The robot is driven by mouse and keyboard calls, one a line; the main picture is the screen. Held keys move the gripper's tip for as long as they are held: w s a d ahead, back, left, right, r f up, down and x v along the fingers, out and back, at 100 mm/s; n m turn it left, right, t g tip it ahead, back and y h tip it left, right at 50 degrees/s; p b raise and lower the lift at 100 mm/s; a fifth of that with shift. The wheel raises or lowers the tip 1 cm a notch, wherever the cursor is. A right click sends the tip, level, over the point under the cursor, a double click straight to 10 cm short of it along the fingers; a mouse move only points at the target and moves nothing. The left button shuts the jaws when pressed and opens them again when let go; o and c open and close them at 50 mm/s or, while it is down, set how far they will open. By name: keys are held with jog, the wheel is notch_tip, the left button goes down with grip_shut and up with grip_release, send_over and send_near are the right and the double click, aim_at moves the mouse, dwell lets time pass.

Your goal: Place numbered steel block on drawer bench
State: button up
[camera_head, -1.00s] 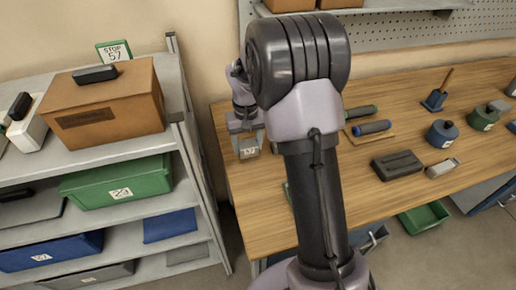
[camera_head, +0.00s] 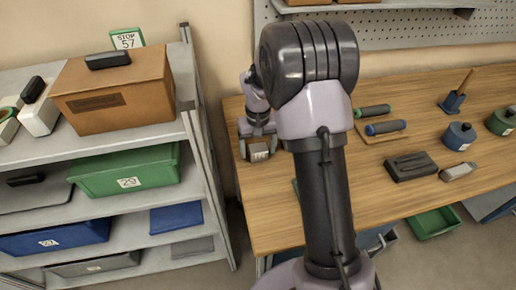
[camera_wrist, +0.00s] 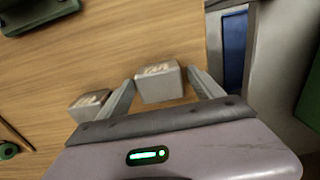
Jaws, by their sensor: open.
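A grey steel block (camera_head: 258,155) with a marked pale label is at the left end of the wooden bench (camera_head: 275,225). In the wrist view the block (camera_wrist: 158,84) lies between the two fingers of my gripper (camera_wrist: 160,76), near the bench's edge. My gripper is open, with a small gap visible beside the block. In the head view my gripper (camera_head: 258,140) is directly above the block, partly behind my arm. A second, similar block (camera_wrist: 90,104) sits just outside the left finger; I cannot pick it out in the head view.
A shelf rack (camera_head: 207,175) with a brown box (camera_head: 115,95) and green bin (camera_head: 125,170) stands left of the bench. A dark slotted block (camera_head: 410,166), blue reel (camera_head: 459,136) and handled tools (camera_head: 385,127) lie to the right. A green object (camera_wrist: 40,14) is at the wrist view's top left.

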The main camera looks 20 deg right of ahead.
notch_tip(320, 180, up, 13)
jog(key=p, duration=0.4)
notch_tip(320, 180, up, 7)
jog(key=t, duration=0.1)
send_over(258, 148)
jog(key=s+a, duration=0.4)
jog(key=s+a+r+t, duration=0.1)
jog(key=s+a+r, duration=0.1)
jog(key=s, duration=0.5)
jog(key=s+a+r+m+t+y, duration=0.1)
jog(key=s+a+r+t, duration=0.1)
jog(key=s+a, duration=0.2)
jog(key=s+a+r+m+t+y, duration=0.1)
jog(key=s+a, duration=0.3)
jog(key=s, duration=0.6)
jog(key=shift+r+t, duration=0.4)
jog(key=shift+r, duration=0.25)
